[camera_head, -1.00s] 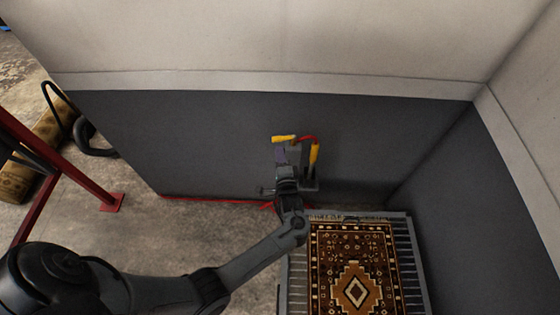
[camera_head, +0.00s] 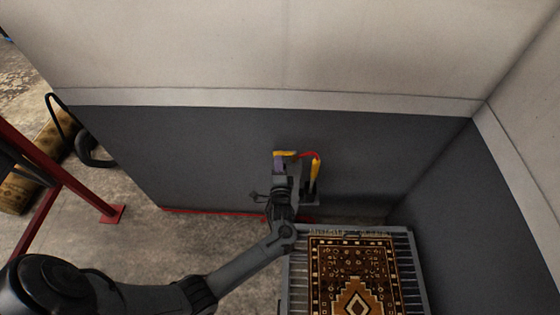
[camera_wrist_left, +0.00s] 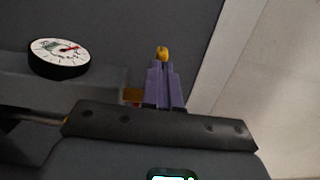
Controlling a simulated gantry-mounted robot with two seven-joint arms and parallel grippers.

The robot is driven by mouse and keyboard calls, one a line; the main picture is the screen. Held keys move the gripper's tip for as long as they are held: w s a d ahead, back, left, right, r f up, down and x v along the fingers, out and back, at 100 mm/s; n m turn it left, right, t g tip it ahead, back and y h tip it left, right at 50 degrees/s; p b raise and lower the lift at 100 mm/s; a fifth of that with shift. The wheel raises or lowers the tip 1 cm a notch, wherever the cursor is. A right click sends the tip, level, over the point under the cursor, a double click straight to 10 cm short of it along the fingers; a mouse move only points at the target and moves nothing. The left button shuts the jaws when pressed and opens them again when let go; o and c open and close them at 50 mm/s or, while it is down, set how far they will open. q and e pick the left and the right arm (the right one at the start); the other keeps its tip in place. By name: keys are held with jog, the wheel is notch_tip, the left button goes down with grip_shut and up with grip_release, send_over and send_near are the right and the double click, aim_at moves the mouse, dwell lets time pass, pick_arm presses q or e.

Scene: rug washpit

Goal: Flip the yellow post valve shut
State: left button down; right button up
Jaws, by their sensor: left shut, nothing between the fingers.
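The yellow valve handle (camera_head: 286,153) sits at the top of a short grey post (camera_head: 297,175) by the dark wall, pointing left. My left gripper (camera_head: 278,162) has purple fingers that are shut and empty, at the handle's left end. In the left wrist view the closed fingers (camera_wrist_left: 164,72) point at a small yellow end (camera_wrist_left: 162,53), likely the handle, just beyond their tips. I cannot tell whether they touch. The gripper and wrist hide part of the post. My right gripper is not in view.
A round white gauge (camera_wrist_left: 60,57) shows in the left wrist view. A patterned rug (camera_head: 354,275) lies on a grey slatted platform (camera_head: 418,285). A red frame (camera_head: 70,170) stands left.

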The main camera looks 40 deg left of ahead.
pick_arm(q)
jog(key=shift+w+a+m+t+h+p, duration=0.1)
jog(key=shift+a+m+t+h+p, duration=0.45)
jog(key=shift+m+t+h, duration=0.2)
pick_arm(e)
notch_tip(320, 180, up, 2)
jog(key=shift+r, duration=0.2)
pick_arm(q)
jog(key=shift+d, duration=0.1)
